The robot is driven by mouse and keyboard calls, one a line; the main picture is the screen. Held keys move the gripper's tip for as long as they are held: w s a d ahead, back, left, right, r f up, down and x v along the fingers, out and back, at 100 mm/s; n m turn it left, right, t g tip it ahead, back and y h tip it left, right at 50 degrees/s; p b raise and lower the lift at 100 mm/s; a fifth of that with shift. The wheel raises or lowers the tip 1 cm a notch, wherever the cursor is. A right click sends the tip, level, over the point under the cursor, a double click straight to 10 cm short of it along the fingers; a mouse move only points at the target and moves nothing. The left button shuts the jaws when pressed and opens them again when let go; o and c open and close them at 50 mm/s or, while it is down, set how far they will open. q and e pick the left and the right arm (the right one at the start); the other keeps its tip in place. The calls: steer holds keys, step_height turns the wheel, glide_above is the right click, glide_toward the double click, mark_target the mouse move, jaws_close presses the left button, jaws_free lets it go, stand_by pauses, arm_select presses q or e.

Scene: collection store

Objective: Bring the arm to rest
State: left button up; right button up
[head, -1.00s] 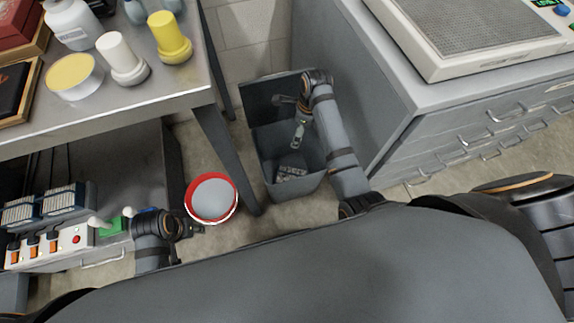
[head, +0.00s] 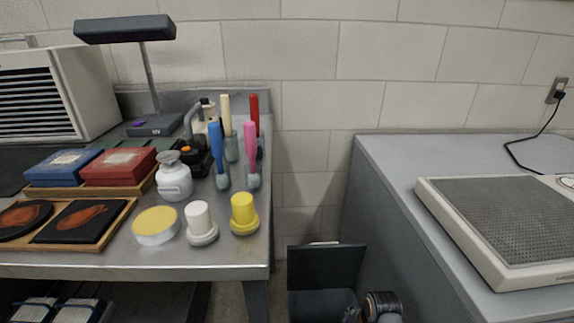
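Part of my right arm (head: 384,304) shows at the bottom edge of the head view, beside a dark grey bin. The bin's raised lid (head: 326,266) stands upright between the steel table and the grey cabinet. The bin's inside is mostly cut off by the bottom edge. My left arm and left gripper are out of view.
The steel table (head: 240,258) at left holds a yellow stamp-like piece (head: 244,214), a white one (head: 200,223), a white bottle (head: 174,177), boxes, trays, coloured brushes and a lamp (head: 148,75). The grey cabinet (head: 385,165) at right carries a flat grille-topped device (head: 500,220).

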arm_select(q)
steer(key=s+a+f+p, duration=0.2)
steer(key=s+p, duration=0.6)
steer(key=p, duration=0.5)
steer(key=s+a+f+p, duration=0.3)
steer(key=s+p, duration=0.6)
steer(key=p, duration=0.5)
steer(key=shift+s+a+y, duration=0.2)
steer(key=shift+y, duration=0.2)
arm_select(e)
steer(key=s+d+f+n, duration=0.2)
steer(key=s+n, duration=0.3)
steer(key=s, duration=0.5)
steer(key=s+d+f+n+h, duration=0.1)
steer(key=s+n, duration=0.4)
steer(key=s, duration=0.6)
steer(key=s+d+f+n, duration=0.3)
steer(key=s+d+n, duration=0.2)
steer(key=s, duration=0.6)
steer(key=shift+d+n+h, duration=0.3)
steer(key=shift+n+h, duration=0.1)
steer(key=shift+n, duration=0.2)
